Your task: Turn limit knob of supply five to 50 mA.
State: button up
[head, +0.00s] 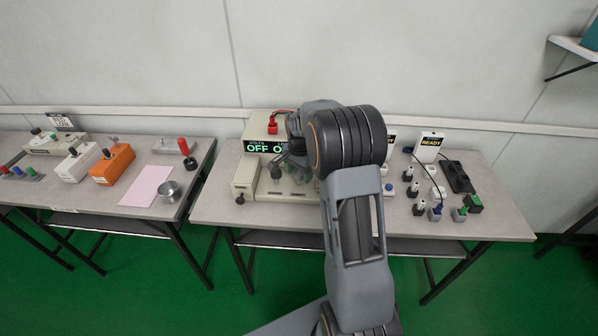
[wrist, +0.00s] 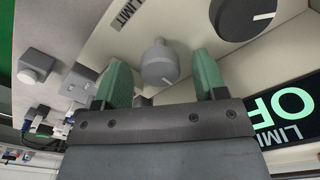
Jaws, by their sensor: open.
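The supply (head: 262,127) is a beige box on the right-hand table, with a green display reading OFF beside the word VOLTS. My arm hides much of its front in the head view. In the wrist view, the grey limit knob (wrist: 159,64) sits below a LIMIT label (wrist: 128,12) on the beige panel. My gripper (wrist: 160,80) has green fingers, open, one on each side of the knob with gaps showing. I cannot tell whether they touch it or what setting it points to. A larger dark knob (wrist: 245,14) is at the upper right.
A LIMIT display (wrist: 285,115) with green characters is at the right in the wrist view. Several small plugs and a READY box (head: 430,146) stand right of the supply. An orange box (head: 111,165) and a metal cup (head: 169,191) are on the left table.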

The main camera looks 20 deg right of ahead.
jog(key=c, duration=0.9)
